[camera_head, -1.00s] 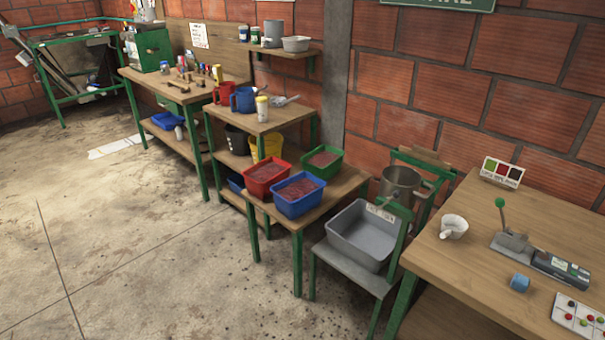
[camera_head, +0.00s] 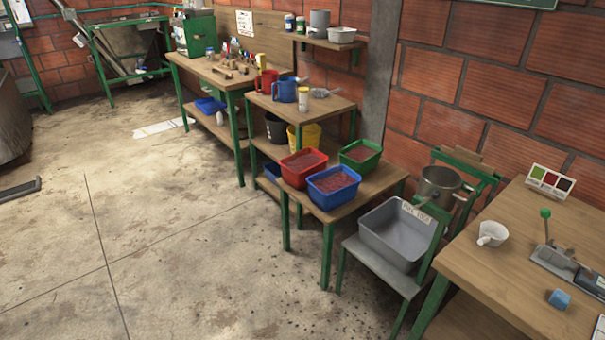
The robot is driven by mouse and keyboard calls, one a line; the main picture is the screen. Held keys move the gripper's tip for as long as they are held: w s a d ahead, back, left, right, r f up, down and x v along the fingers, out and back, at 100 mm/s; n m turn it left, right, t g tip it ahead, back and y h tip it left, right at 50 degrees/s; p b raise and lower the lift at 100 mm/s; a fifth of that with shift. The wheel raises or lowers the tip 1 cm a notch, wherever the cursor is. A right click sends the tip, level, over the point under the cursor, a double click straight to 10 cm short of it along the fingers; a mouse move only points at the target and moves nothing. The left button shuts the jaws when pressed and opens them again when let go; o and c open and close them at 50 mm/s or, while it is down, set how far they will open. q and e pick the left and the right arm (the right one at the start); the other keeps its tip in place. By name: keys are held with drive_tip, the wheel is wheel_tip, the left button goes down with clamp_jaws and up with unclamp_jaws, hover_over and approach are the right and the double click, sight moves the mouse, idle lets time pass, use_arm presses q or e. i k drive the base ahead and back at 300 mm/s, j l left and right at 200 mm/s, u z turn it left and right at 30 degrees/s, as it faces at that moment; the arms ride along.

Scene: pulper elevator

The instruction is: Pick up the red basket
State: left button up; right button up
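The red basket (camera_head: 288,179) is a rectangular tub filled with reddish-brown cherries or beans. It stands on a low wooden table (camera_head: 362,204) with green legs, near the middle of the head view. A blue basket (camera_head: 323,199) with similar contents stands just in front of it to the right. A green basket (camera_head: 361,164) with similar contents stands behind to the right. Neither of my grippers shows in the head view.
A grey tub (camera_head: 388,252) sits on a green-framed stand right of the low table. A wooden worktable (camera_head: 489,266) fills the lower right. A shelf table (camera_head: 315,104) with mugs stands behind the baskets.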

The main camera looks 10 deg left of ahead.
sight(296, 168)
drive_tip(key=i+j+z, duration=0.1)
drive_tip(key=z, duration=0.55)
drive_tip(key=i+j+z, duration=0.2)
drive_tip(key=j, duration=0.2)
drive_tip(key=i+j+z, duration=0.15)
drive_tip(key=j, duration=0.25)
drive_tip(key=j+z, duration=0.2)
drive_tip(key=j, duration=0.2)
drive_tip(key=i+j+z, duration=0.15)
drive_tip(key=j, duration=0.8)
